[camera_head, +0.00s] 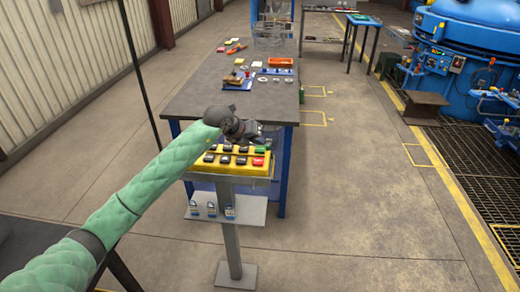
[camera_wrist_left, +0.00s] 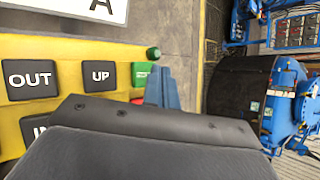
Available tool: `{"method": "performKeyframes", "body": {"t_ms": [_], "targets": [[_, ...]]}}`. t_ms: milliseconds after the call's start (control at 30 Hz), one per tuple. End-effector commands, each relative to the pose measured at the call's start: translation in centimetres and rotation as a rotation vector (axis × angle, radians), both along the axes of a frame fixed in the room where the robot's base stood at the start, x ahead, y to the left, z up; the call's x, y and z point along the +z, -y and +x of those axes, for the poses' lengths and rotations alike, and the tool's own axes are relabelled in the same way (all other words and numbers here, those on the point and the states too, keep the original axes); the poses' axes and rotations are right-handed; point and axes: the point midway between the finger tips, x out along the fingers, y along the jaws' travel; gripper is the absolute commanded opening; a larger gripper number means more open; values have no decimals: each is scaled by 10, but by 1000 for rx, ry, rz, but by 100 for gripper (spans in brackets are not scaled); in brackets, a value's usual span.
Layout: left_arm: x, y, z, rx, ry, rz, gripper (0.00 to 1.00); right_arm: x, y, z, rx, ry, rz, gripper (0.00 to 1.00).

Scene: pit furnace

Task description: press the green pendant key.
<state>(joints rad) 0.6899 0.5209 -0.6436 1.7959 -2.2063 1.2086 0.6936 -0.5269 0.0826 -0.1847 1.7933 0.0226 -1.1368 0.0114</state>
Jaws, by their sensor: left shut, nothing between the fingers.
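The yellow pendant box (camera_head: 218,168) stands on a post with two rows of keys, mostly black. The green pendant key (camera_head: 261,149) is at the far right of its back row, and a red key (camera_head: 258,161) lies in front of it. In the left wrist view the green key (camera_wrist_left: 141,72) shows beside the UP key (camera_wrist_left: 99,75), its right part hidden by my fingers. My left gripper (camera_head: 258,141) is over the box's right end, shut and empty. In the wrist view its fingertips (camera_wrist_left: 163,76) overlap the green key's right edge; I cannot tell whether they touch. My right gripper is not in view.
A shelf with several padlocks (camera_head: 211,209) sits on the post below the box. A grey workbench (camera_head: 195,97) with trays and small parts stands behind.

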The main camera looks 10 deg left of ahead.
Motion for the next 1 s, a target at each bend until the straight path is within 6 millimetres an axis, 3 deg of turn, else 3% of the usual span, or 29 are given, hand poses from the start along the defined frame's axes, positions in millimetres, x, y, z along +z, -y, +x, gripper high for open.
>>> {"method": "performKeyframes", "body": {"t_ms": [1000], "targets": [[-8,0,0,0,0,0,0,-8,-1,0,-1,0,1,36]]}}
